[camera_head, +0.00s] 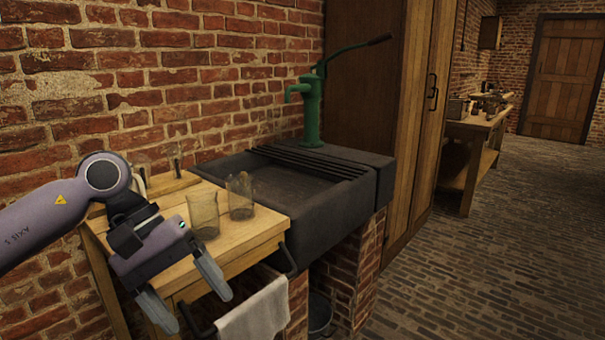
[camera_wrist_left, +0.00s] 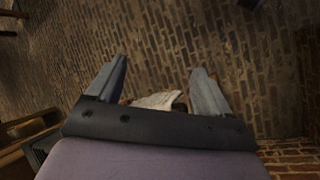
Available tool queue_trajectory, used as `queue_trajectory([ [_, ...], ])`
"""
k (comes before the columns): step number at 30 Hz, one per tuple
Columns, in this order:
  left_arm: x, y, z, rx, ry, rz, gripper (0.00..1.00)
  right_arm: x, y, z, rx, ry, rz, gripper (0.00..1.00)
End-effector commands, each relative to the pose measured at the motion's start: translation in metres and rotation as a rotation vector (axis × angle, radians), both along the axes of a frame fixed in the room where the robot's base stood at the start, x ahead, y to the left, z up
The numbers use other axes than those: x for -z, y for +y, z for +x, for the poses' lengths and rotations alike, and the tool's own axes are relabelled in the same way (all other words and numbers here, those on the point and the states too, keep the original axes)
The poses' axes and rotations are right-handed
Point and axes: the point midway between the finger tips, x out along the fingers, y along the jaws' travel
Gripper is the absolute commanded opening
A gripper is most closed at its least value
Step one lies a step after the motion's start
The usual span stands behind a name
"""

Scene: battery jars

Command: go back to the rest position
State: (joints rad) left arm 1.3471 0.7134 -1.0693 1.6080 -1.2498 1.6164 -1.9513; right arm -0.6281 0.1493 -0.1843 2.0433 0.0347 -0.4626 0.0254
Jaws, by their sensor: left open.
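My left gripper (camera_head: 187,300) is open and empty. In the head view it hangs at the front left of the small wooden table (camera_head: 248,232), with its fingers pointing down past the front edge. Its two fingers also show apart in the left wrist view (camera_wrist_left: 157,90), with the brick floor and part of a white cloth beyond them. Two glass jars, a left one (camera_head: 203,215) and a right one (camera_head: 240,197), stand upright on the table, to the right of the gripper and apart from it. My right gripper is not in view.
A dark stone sink (camera_head: 285,195) with a green hand pump (camera_head: 311,110) stands right of the table. A white towel (camera_head: 255,312) hangs from the table's front rail. A brick wall is behind. The brick floor (camera_head: 460,280) at right is clear.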

Motion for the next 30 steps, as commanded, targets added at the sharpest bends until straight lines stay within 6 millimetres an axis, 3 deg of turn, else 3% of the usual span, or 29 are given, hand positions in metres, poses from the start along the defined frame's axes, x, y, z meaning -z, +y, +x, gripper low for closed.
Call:
queue_trajectory([
  [1,0.011,-0.023,-0.010,-0.035,0.080,-0.087,0.81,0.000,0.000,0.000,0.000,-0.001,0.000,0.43],
  [6,0.017,-0.086,-0.035,-0.207,0.387,-0.373,0.81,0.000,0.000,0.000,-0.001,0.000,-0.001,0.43],
  [9,0.013,-0.112,-0.046,-0.321,0.608,-0.523,0.81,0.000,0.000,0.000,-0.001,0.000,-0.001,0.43],
  [14,0.001,-0.136,-0.050,-0.513,1.012,-0.733,0.81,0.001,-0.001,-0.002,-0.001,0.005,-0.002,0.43],
  [19,-0.004,-0.138,-0.039,-0.719,1.498,-0.915,0.81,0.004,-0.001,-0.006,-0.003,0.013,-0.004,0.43],
  [23,0.007,-0.125,-0.022,-0.869,1.899,-1.024,0.81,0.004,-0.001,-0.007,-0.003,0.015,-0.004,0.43],
  [26,0.026,-0.108,-0.009,-0.974,2.223,-1.096,0.81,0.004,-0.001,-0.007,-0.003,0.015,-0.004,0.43],
  [30,0.069,-0.078,0.003,-1.098,2.693,-1.183,0.81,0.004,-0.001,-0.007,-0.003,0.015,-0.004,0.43],
])
